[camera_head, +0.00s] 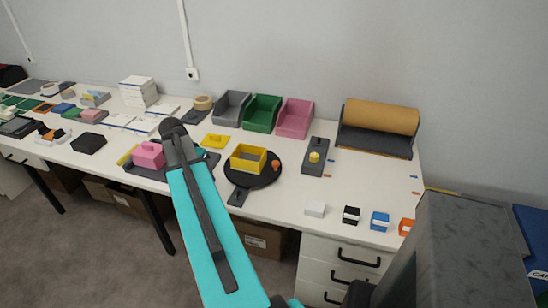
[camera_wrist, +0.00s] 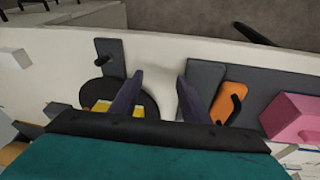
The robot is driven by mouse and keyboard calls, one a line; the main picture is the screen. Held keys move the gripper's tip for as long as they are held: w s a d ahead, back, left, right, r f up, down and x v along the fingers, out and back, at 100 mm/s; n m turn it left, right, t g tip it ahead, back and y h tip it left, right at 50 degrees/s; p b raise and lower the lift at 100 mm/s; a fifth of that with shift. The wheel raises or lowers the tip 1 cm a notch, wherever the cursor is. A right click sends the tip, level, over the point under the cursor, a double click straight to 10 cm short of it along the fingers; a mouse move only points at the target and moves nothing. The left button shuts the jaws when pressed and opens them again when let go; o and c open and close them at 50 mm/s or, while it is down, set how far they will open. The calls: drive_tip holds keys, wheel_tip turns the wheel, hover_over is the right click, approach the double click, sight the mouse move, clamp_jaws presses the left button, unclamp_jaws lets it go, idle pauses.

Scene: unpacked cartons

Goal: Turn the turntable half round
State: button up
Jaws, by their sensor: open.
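The turntable is a black disc (camera_head: 266,180) on the white table, with a dark tab (camera_head: 238,197) sticking out toward the front edge. A yellow open box (camera_head: 247,157) stands on the disc, with a small orange piece (camera_head: 276,164) beside it at the right. In the wrist view the disc (camera_wrist: 150,105) is partly hidden behind my left-hand finger, and the tab (camera_wrist: 106,60) carries an upright black peg. My gripper (camera_wrist: 158,98) is open, its fingers spread with white table between them and nothing held. My arm hides the gripper in the head view.
A pink block (camera_head: 148,153) on a dark tray is left of the turntable. A grey plate with a yellow knob (camera_head: 314,157) is right of it. Grey, green and pink bins (camera_head: 294,118) stand behind. Small blocks (camera_head: 380,221) line the right front. Table between is clear.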

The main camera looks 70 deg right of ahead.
drive_tip(key=s+d+r+m, duration=0.4)
drive_tip(key=s+d+r, duration=0.2)
drive_tip(key=s+d, duration=0.25)
wheel_tip(320, 180, up, 5)
drive_tip(key=m+g, duration=0.2)
drive_tip(key=m, duration=0.2)
hover_over(275, 162)
drive_tip(key=w+a, duration=0.4)
drive_tip(key=a, duration=0.1)
drive_tip(key=shift+s+d+r, duration=0.15)
drive_tip(key=shift+s+d, duration=0.05)
drive_tip(key=shift+w+d+p+x, duration=0.15)
drive_tip(key=shift+p+x, duration=0.7)
drive_tip(key=shift+x, duration=2.65)
drive_tip(key=shift+w+d+p+x, duration=0.1)
drive_tip(key=shift+p+x, duration=0.75)
drive_tip(key=shift+x, duration=2.6)
clamp_jaws()
drive_tip(key=shift+a, duration=0.2)
drive_tip(key=shift+d, duration=0.15)
